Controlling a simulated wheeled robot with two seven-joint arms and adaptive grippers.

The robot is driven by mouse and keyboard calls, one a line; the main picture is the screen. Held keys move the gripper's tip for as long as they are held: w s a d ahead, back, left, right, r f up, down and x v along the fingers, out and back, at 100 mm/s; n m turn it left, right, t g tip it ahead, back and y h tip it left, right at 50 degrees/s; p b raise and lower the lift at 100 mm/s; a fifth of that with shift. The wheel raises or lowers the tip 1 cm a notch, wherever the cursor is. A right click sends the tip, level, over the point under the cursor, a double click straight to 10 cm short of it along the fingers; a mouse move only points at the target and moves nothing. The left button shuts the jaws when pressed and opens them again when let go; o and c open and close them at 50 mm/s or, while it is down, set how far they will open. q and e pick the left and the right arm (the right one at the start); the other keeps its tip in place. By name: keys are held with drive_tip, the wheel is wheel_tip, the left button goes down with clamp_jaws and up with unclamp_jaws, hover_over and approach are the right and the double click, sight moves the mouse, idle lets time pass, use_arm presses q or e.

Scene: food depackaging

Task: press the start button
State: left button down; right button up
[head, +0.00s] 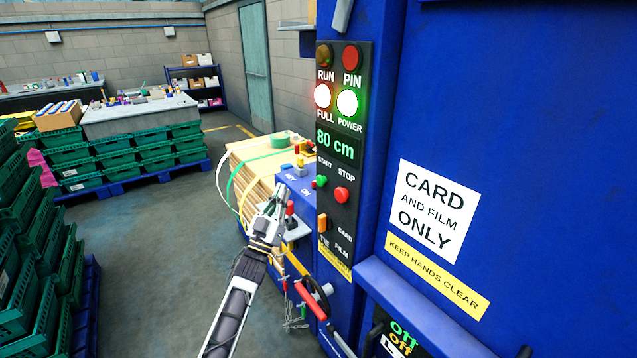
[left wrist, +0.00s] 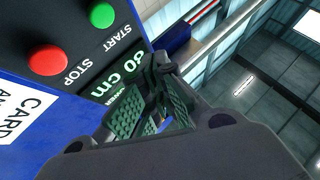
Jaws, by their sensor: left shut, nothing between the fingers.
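The green start button (head: 320,182) sits under the word START on the black control panel (head: 340,215) of a blue machine. The red stop button (head: 342,195) is just to its right. In the left wrist view the green start button (left wrist: 102,15) and the red stop button (left wrist: 48,59) both show at the upper left. My left gripper (head: 277,192) is shut and empty, to the left of the panel and a little below the start button. Its closed fingers (left wrist: 152,100) appear apart from the button in the wrist view. My right gripper is not in view.
The blue machine (head: 540,130) fills the right side. A strapped cardboard bale (head: 250,165) stands behind my left gripper. A red-handled lever (head: 311,300) juts out below the panel. Stacked green crates (head: 40,240) stand at the left, with open floor (head: 150,260) between.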

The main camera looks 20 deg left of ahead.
sight(322, 181)
use_arm(q)
drive_tip(key=shift+w+d, duration=0.1)
drive_tip(key=shift+w, duration=0.05)
drive_tip(key=w+d+b, duration=0.3)
drive_tip(key=w+d, duration=0.2)
drive_tip(key=w, duration=0.1)
drive_tip(key=shift+w, duration=0.35)
idle(0.3)
drive_tip(key=shift+d, duration=0.1)
idle(0.7)
drive_tip(key=shift+w+d+b, duration=0.3)
drive_tip(key=shift+w+b, duration=0.05)
drive_tip(key=shift+b, duration=0.05)
idle(0.9)
